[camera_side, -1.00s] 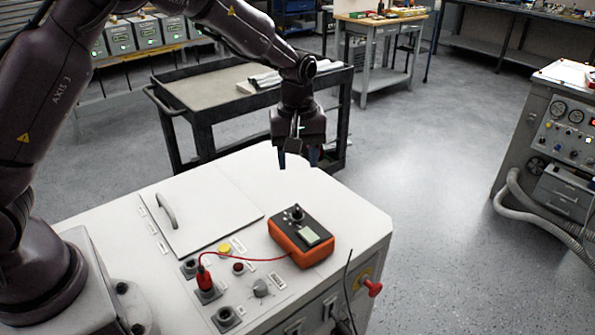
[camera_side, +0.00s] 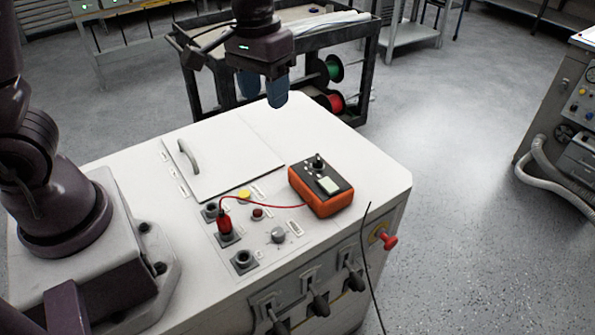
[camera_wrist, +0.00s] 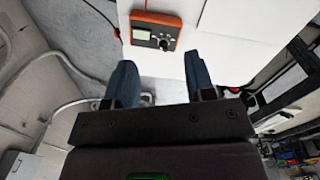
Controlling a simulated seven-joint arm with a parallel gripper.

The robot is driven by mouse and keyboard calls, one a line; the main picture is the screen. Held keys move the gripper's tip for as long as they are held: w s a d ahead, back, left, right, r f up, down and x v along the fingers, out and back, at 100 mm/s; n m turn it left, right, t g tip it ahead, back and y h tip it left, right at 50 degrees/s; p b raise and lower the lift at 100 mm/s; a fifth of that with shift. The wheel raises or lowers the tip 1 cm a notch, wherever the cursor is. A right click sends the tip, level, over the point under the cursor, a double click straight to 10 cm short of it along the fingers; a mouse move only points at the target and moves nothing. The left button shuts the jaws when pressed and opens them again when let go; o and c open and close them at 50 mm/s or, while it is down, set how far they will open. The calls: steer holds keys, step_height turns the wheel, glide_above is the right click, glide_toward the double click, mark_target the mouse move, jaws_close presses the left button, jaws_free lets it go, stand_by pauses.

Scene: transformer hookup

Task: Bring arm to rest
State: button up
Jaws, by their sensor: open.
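My gripper (camera_side: 263,88) hangs above the far edge of the white cabinet top, pointing down. Its two blue fingers are apart and nothing is between them; the wrist view also shows the open gripper (camera_wrist: 160,88). The orange meter (camera_side: 320,188) with a black face and small screen sits on the cabinet top, to the right of and nearer than my gripper. In the wrist view the meter (camera_wrist: 155,30) lies beyond the fingertips. A red plug (camera_side: 225,222) stands in a socket on the panel, and a red lead (camera_side: 262,198) runs from it to the meter.
A hinged lid with a handle (camera_side: 187,156) lies flat on the white cabinet (camera_side: 350,160). Knobs and open sockets (camera_side: 243,259) are near its front. A black cart (camera_side: 372,60) with cable spools stands behind. A hosed machine (camera_side: 565,130) is at right. Open floor lies between.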

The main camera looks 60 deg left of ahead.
steer(key=s+a+r+m+t, duration=0.1)
steer(key=s+r+m+t, duration=0.2)
steer(key=s+r, duration=0.6)
steer(key=s+t, duration=0.2)
steer(key=s, duration=0.2)
steer(key=shift+s+r+y, duration=0.15)
steer(key=shift+s+y, duration=0.05)
steer(key=shift+y, duration=0.2)
steer(key=shift+a, duration=0.1)
